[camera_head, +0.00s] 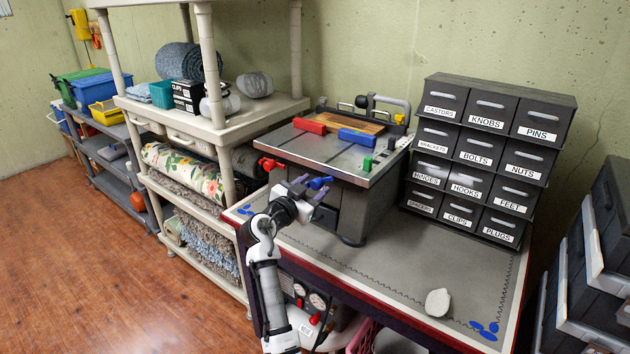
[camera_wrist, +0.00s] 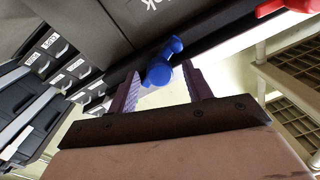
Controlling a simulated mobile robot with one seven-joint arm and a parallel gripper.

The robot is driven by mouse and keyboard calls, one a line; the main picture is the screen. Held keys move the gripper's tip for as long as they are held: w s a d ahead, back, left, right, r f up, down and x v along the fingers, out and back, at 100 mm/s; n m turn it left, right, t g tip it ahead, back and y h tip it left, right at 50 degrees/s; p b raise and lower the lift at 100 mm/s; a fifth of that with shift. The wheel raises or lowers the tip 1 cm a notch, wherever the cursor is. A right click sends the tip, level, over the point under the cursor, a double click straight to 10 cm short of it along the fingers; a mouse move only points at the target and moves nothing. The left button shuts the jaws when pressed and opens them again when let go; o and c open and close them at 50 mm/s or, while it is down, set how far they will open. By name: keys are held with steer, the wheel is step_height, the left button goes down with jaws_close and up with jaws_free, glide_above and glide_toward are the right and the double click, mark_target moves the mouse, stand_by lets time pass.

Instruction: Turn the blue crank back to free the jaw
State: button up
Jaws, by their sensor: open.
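The blue crank (camera_head: 319,183) is on the front of a grey bench machine (camera_head: 330,152), below its top edge. My gripper (camera_head: 309,188) is open at the crank. In the wrist view, the blue crank (camera_wrist: 158,74) shows between the tips of my two purple fingers, with its round knob towards me. I cannot tell whether either finger touches it. A red bar (camera_head: 309,124) and a blue bar (camera_head: 357,137) lie on the machine's top; I cannot tell how the jaw sits.
A cabinet of labelled drawers (camera_head: 487,157) stands right of the machine. A pale stone-like lump (camera_head: 437,302) lies on the bench's front right. The bench top (camera_head: 400,265) between them is mostly clear. A shelf unit (camera_head: 215,128) with rolled rugs stands close on the left.

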steer(key=shift+w+d, duration=0.45)
steer(key=shift+w, duration=0.15)
steer(key=c, duration=1)
steer(key=shift+o, duration=0.2)
steer(key=shift+n, duration=0.3)
steer(key=n, duration=0.5)
steer(key=shift+a+r, duration=0.1)
steer(key=n+p, duration=0.1)
steer(key=n, duration=0.4)
steer(key=shift+a+r, duration=0.1)
steer(key=n+p, duration=0.2)
steer(key=n, duration=0.3)
steer(key=shift+w+r+n+g+p, duration=0.1)
steer(key=shift+n+g+p, duration=0.2)
steer(key=shift+n+p, duration=0.1)
steer(key=n+p, duration=0.2)
steer(key=n, duration=0.2)
steer(key=shift+a+n+h+p, duration=0.15)
steer(key=shift+n+h+p, duration=0.15)
steer(key=shift+p, duration=0.05)
